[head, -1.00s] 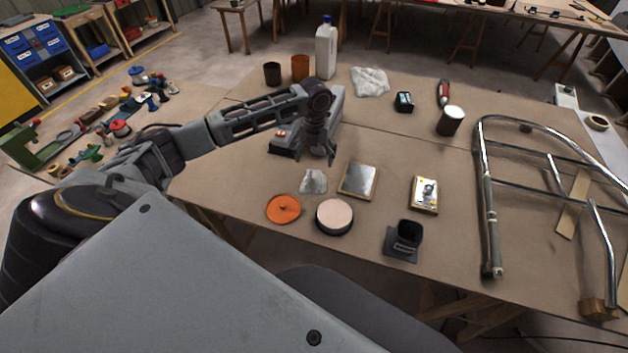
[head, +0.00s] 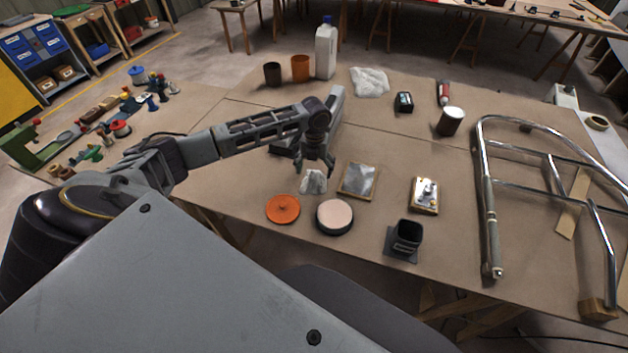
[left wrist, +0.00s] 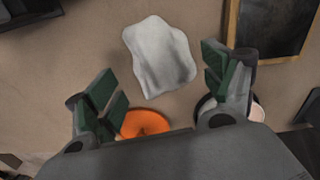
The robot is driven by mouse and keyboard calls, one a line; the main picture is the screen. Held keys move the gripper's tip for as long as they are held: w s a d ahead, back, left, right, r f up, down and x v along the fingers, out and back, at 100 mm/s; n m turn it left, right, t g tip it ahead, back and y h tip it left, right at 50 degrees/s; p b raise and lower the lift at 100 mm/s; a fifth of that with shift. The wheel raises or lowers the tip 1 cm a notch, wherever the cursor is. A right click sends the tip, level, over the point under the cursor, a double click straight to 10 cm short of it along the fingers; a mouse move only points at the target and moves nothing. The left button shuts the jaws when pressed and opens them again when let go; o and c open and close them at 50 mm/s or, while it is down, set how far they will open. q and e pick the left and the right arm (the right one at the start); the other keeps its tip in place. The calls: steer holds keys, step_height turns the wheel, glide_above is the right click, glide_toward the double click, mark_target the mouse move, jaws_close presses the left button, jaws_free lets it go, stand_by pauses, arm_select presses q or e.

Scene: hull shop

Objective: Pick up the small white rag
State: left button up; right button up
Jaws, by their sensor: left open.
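The small white rag (head: 313,182) lies crumpled on the brown-covered table, between the orange disc and the framed plate. In the left wrist view the rag (left wrist: 159,55) lies just ahead of the fingertips, roughly centred between them. My left gripper (head: 315,168) is open and empty above the rag's far side; its green-padded fingers (left wrist: 160,78) stand wide apart in the left wrist view. It hides a little of the rag's far edge in the head view. My right gripper does not show.
An orange disc (head: 283,209) and a round tin with a pale top (head: 334,217) lie in front of the rag. A framed plate (head: 358,180) is close on its right. A larger white cloth (head: 369,82) lies farther back. A chrome tube frame (head: 487,200) fills the right side.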

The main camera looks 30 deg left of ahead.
mark_target(314, 175)
arm_select(q)
steer(key=shift+s+f, duration=0.1)
steer(key=shift+f, duration=2.05)
steer(key=shift+s, duration=0.1)
steer(key=c, duration=1.2)
